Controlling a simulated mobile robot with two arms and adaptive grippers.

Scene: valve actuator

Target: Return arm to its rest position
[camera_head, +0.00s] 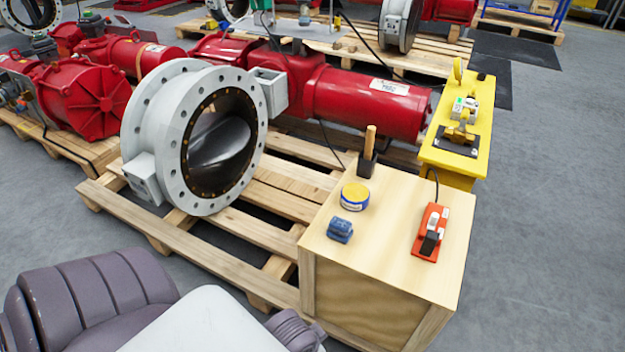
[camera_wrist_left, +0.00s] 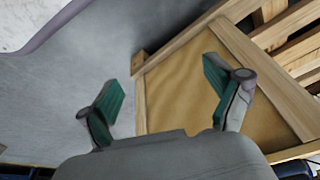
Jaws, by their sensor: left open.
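My left gripper (camera_wrist_left: 160,100) shows in the left wrist view with its two green-padded fingers spread wide and nothing between them. Beyond the fingers are the side panel of a wooden box (camera_wrist_left: 185,95) and the grey floor. In the head view, part of my arm lies across the bottom left, and no gripper fingers show there. My right gripper is in neither view.
The wooden box (camera_head: 375,285) carries a blue block (camera_head: 340,230), a yellow tin (camera_head: 355,196), a wooden-handled tool (camera_head: 369,150) and an orange device (camera_head: 429,232). A large valve (camera_head: 165,135) stands on a pallet (camera_head: 190,245). A yellow stand (camera_head: 470,165) is behind. Floor is clear at right.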

